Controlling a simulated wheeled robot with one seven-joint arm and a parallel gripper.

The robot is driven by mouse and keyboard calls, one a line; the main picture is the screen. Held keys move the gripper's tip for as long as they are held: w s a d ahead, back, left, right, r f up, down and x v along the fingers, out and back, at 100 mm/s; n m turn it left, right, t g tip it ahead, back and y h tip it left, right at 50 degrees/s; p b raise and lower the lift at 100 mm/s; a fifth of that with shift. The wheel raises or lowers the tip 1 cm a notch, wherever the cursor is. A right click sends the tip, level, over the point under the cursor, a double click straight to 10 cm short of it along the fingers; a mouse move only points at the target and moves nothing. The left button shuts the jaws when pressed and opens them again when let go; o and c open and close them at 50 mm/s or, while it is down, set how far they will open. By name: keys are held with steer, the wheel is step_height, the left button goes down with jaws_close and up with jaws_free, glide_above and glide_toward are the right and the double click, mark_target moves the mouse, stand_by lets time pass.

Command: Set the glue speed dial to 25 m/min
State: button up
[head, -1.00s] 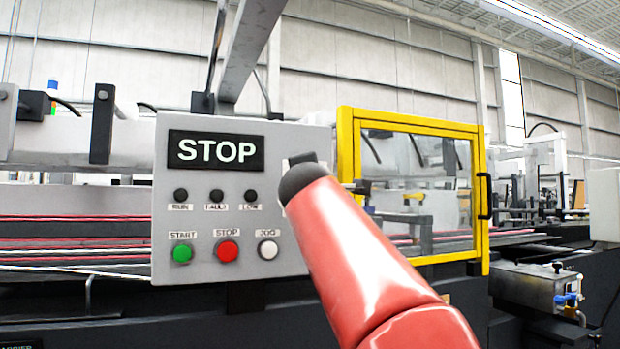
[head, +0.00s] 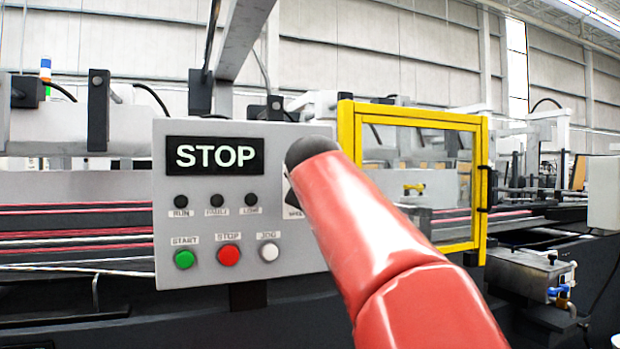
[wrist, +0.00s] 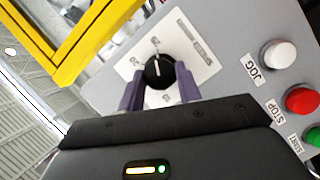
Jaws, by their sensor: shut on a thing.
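The glue speed dial (wrist: 159,71) is a round black knob with a white pointer line, on a white scale plate (wrist: 197,52) of the grey control panel. In the wrist view its pointer points almost straight up in the picture, and the scale figures are too small to read. My gripper (wrist: 159,82) has its two purple fingers on either side of the knob, shut on it. In the head view my red arm hides the dial and gripper; only a sliver of the plate (head: 292,207) shows.
The panel (head: 215,315) display (head: 215,156) reads STOP. Three dark lamps sit below it, then the green START (head: 184,259), red STOP (head: 228,255) and white JOG (head: 269,252) buttons, close to the dial. A yellow-framed guard (head: 480,190) stands right of the panel.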

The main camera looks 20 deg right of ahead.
stand_by(0.6)
steer(key=o, duration=1)
steer(key=shift+c, duration=0.2)
steer(key=shift+s, duration=0.1)
steer(key=b+v, duration=0.1)
steer(key=v, duration=0.6)
steer(key=shift+s, duration=0.3)
steer(key=shift+a, duration=0.1)
steer(key=s+a+f+m+g+y, duration=0.2)
steer(key=s+f, duration=0.5)
steer(key=f, duration=0.7)
steer(key=s+a+f+m+g+y, duration=0.2)
steer(key=s+f, duration=0.5)
steer(key=f, duration=0.8)
steer(key=s+a+f+m+g+y, duration=0.2)
steer(key=s+a+f+m+g, duration=0.2)
steer(key=s+f, duration=0.4)
step_height(320, 180, down, 7)
steer(key=shift+a+f+g, duration=0.1)
steer(key=shift+a+g, duration=0.4)
